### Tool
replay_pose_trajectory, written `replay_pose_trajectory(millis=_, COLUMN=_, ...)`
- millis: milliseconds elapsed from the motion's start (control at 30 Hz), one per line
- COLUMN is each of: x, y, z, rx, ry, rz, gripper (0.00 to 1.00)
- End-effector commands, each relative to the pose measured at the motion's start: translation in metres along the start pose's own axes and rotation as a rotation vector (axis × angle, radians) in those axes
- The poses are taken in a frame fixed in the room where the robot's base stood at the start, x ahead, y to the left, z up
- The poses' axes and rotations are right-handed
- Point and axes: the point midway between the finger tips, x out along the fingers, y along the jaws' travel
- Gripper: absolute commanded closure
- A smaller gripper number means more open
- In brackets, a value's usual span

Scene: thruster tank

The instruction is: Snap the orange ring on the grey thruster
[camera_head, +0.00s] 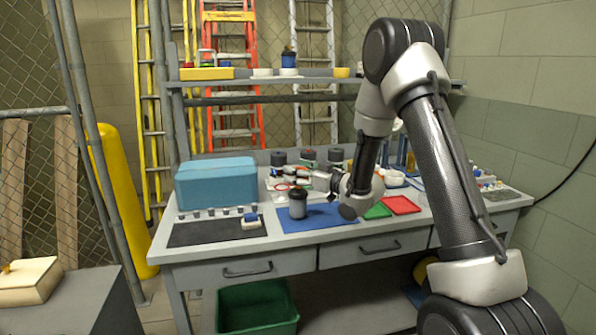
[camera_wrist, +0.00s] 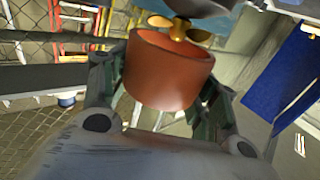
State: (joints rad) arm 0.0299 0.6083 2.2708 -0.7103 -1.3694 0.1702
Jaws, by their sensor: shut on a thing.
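The orange ring (camera_wrist: 165,72) is held between the two fingers of my gripper (camera_wrist: 162,88) in the wrist view. A gold propeller (camera_wrist: 180,27) shows just beyond the ring's far rim, with a grey rounded body (camera_wrist: 205,5), likely the thruster, cut off by the top edge. I cannot tell whether the ring touches it. In the head view the grey thruster (camera_head: 298,208) stands upright on a blue mat (camera_head: 325,219), with a dark upper part. The ring is not clear in that view.
A blue box (camera_head: 216,184) and a dark mat (camera_head: 205,234) lie to the left on the grey bench. A green tray (camera_head: 377,211) and a red tray (camera_head: 402,204) lie to the right. Several small parts crowd the bench behind my gripper. A shelf (camera_head: 330,77) spans the back.

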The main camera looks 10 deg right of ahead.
Motion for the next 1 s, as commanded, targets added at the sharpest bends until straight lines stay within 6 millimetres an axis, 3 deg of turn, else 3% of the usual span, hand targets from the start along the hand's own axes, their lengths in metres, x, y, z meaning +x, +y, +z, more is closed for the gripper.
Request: replay_pose_trajectory(millis=1000, x=0.000, y=0.000, z=0.015, rx=-0.001, ry=0.000, rz=0.000, gripper=0.56)
